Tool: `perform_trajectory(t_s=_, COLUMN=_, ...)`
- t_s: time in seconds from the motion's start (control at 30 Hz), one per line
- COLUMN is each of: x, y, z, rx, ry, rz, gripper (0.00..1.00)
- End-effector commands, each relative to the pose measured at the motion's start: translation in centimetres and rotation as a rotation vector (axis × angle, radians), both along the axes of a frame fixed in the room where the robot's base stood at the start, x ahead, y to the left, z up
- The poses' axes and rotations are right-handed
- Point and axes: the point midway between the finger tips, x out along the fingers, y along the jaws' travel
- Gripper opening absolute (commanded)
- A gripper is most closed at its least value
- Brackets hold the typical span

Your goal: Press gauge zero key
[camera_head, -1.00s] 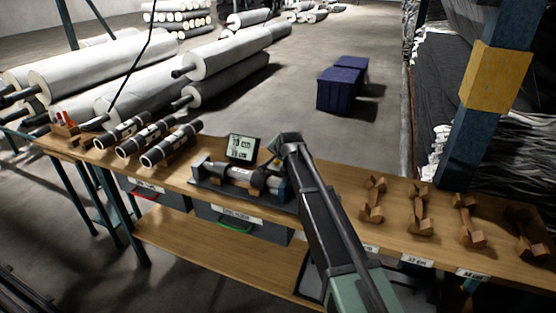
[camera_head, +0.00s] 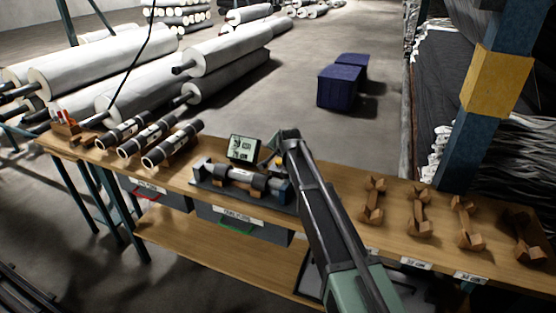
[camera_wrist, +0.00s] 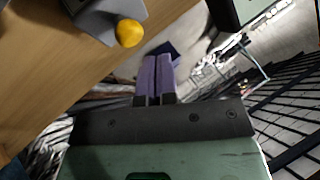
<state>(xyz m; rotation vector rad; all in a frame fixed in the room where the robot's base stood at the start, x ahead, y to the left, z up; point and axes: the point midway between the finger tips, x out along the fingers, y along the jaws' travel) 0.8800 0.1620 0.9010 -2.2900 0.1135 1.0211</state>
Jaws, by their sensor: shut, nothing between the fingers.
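In the wrist view a round yellow key (camera_wrist: 129,33) sticks out of a grey block (camera_wrist: 98,18). My gripper (camera_wrist: 157,60) is shut and empty, its two purple fingers side by side. In that picture the fingertips are just below and right of the key, with a visible gap between.
Several wooden cradles (camera_head: 419,212) stand on the bench to the right. Dark rolls (camera_head: 172,146) lie on the bench to the left. A blue post (camera_head: 467,140) rises behind the right side. Purple boxes (camera_head: 339,88) sit on the floor beyond.

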Motion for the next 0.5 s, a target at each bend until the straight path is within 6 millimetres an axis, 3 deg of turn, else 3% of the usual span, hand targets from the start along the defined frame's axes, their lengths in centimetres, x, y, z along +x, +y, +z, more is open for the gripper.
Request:
perform_trajectory(t_s=0.03, x=0.0, y=0.0, z=1.2, rx=0.001, ry=0.0, rz=-0.001, gripper=0.0)
perform_trajectory(t_s=0.3, x=0.1, y=0.0, z=3.9, rx=0.002, ry=0.0, rz=-0.001, gripper=0.0)
perform_trajectory(t_s=0.5, x=0.1, y=0.0, z=4.0, rx=0.002, ry=0.0, rz=-0.001, gripper=0.0)
